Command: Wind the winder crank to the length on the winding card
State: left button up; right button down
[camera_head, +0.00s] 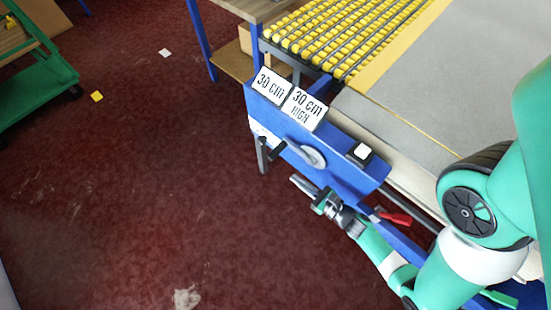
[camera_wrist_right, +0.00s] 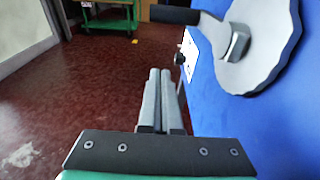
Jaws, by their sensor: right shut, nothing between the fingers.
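The winder crank shows in the head view as a pale disc (camera_head: 313,156) on the blue end panel, with its arm reaching left to a black handle (camera_head: 276,150). In the right wrist view the disc (camera_wrist_right: 262,45) is at upper right and the black handle (camera_wrist_right: 174,15) at the top. My right gripper (camera_head: 296,182) is shut and empty, in front of the panel and below the crank, apart from the handle. My left gripper is not in view.
A black box with a white button (camera_head: 362,151) sits on the panel's right end. A small black knob (camera_wrist_right: 180,58) is on a white plate. A red lever (camera_head: 395,217) is right of my gripper. A green cart (camera_head: 40,90) stands far left. The floor between is mostly clear.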

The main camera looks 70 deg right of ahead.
jog(key=b+x, duration=0.4)
jog(key=x, duration=0.7)
jog(key=r+p, duration=0.1)
jog(key=s+r+p, duration=0.1)
jog(key=r, duration=0.1)
jog(key=r+p, duration=0.1)
jog(key=p, duration=0.1)
jog(key=shift+s+a+r, duration=0.2)
jog(key=shift+s+a, duration=0.1)
jog(key=shift+r+p, duration=0.5)
jog(key=shift+r, duration=0.45)
